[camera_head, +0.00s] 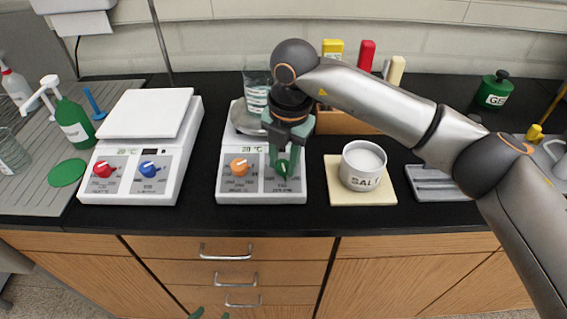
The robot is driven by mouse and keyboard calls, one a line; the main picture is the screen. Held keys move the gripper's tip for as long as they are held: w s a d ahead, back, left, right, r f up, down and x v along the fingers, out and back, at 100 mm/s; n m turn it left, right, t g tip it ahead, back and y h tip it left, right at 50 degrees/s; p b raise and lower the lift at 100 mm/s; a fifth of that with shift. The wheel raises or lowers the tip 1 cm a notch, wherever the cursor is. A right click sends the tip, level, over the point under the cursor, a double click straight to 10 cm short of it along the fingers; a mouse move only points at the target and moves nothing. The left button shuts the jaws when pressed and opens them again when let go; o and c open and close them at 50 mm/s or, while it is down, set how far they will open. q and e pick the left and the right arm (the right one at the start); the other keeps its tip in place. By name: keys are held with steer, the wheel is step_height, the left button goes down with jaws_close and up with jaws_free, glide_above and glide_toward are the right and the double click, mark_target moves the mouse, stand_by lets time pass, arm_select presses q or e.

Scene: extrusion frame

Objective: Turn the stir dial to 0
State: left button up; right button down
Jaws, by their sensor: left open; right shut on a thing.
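The stirrer hot plate (225,195) in the middle has an orange dial (240,167) on the left of its front panel and a green dial (283,168) on the right. My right gripper (284,162) reaches down from above and is shut on the green dial, with its fingers on either side of the knob. The fingers partly hide the dial and its scale, so its setting cannot be read. My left gripper (208,313) shows only as green fingertips at the bottom edge, open, low in front of the drawers and away from the hot plate.
A second hot plate (130,185) with red and blue dials stands to the left. A beaker (257,92) sits on the middle hot plate, behind my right gripper. A salt jar (362,167) stands on a pale tile at right. A green bottle (74,122) is at far left.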

steer(key=n+b, duration=0.1)
steer(key=n, duration=0.3)
steer(key=shift+a+h+b, duration=0.1)
steer(key=shift+h+b, duration=0.2)
steer(key=shift+b, duration=0.1)
steer(key=n+b, duration=0.1)
steer(key=n, duration=0.4)
steer(key=shift+n+h, duration=0.4)
steer(key=n+b, duration=0.1)
steer(key=n, duration=0.4)
steer(key=shift+a+h, duration=0.15)
steer(key=shift+h, duration=0.15)
steer(key=shift+s+n+t+b, duration=0.1)
steer(key=shift+n+t+b, duration=0.5)
steer(key=shift+n, duration=2.2)
steer(key=c, duration=0.5)
jaws_free()
steer(key=shift+c, duration=0.2)
steer(key=shift+r, duration=0.1)
steer(key=v, duration=1.2)
steer(key=shift+a, duration=0.35)
